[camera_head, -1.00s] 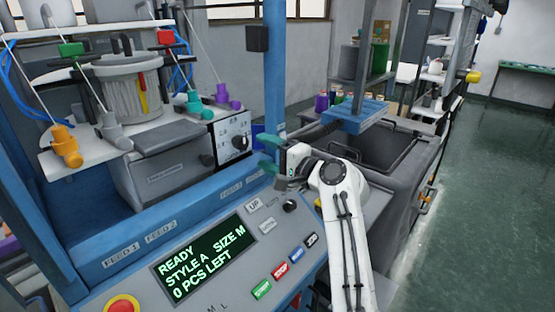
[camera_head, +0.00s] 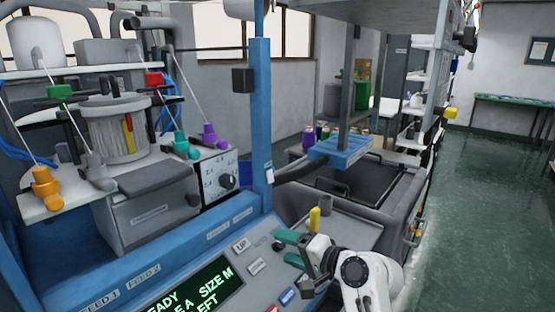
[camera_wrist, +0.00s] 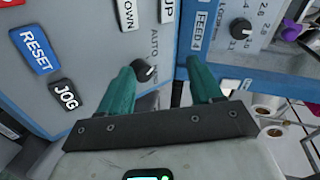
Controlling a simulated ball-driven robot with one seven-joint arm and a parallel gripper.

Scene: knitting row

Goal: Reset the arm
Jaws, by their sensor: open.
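My white arm reaches in from the lower right in the head view. My gripper (camera_head: 283,247) has two teal fingers, spread apart with nothing between them, above the right part of the grey control panel (camera_head: 258,290). In the wrist view my gripper (camera_wrist: 160,66) is open over the panel, with a black AUTO/HAND knob (camera_wrist: 146,70) seen between the fingers. A blue RESET button (camera_wrist: 35,50) and a black JOG button (camera_wrist: 65,94) lie left of the fingers. The green display (camera_head: 200,295) is partly cut off by the bottom edge.
A blue post (camera_head: 262,120) stands left of and beyond my gripper. A yellow object (camera_head: 314,220) stands just behind it on the panel side. The knitting machine (camera_head: 150,215) with yarn cones fills the left. Open green floor (camera_head: 480,200) lies to the right.

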